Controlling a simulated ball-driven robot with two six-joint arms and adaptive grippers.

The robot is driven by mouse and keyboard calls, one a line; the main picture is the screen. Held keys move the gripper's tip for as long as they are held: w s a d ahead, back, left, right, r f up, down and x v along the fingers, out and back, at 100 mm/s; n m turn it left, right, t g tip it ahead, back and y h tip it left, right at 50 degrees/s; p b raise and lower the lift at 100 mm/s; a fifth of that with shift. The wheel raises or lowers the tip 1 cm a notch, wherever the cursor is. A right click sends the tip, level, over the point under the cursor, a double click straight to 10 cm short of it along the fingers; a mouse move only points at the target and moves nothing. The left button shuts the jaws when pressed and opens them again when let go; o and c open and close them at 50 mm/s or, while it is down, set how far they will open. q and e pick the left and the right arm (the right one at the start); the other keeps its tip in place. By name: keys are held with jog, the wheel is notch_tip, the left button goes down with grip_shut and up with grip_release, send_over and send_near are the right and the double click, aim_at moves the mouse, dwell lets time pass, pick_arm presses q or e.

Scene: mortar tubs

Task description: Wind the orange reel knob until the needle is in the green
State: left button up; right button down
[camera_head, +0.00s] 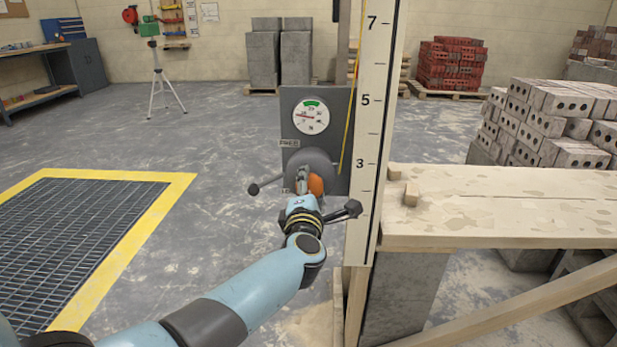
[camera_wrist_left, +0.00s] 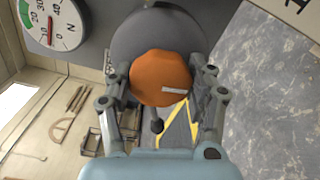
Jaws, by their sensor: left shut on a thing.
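The orange reel knob (camera_head: 316,185) sits on the front of a grey reel drum (camera_head: 310,160) on a grey upright panel (camera_head: 340,110). My left gripper (camera_head: 303,178) is at the knob and partly covers it in the head view. In the left wrist view its two fingers are shut on either side of the orange knob (camera_wrist_left: 160,75), which has a pale mark on its face. Above the reel is a round white dial (camera_head: 311,117) with a green band at its top. The red needle points left, outside the green. The dial is partly cut off in the wrist view (camera_wrist_left: 62,18). My right gripper is not in view.
A tall numbered scale post (camera_head: 372,130) stands just right of the panel, with a yellow line beside it. A wooden bench (camera_head: 500,205) lies to the right. A yellow-edged floor grate (camera_head: 90,225) is at the left. A dark ball-ended handle (camera_head: 254,189) sticks out left of the reel.

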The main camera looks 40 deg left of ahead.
pick_arm(q)
jog(key=m+p, duration=0.1)
jog(key=m, duration=0.1)
jog(key=shift+m+p, duration=0.35)
jog(key=shift+m, duration=0.05)
jog(key=shift+m+p, duration=0.7)
jog(key=shift+m, duration=0.5)
jog(key=shift+f, duration=0.1)
jog(key=o, duration=1.2)
jog(key=v, duration=1.2)
jog(key=shift+d, duration=0.1)
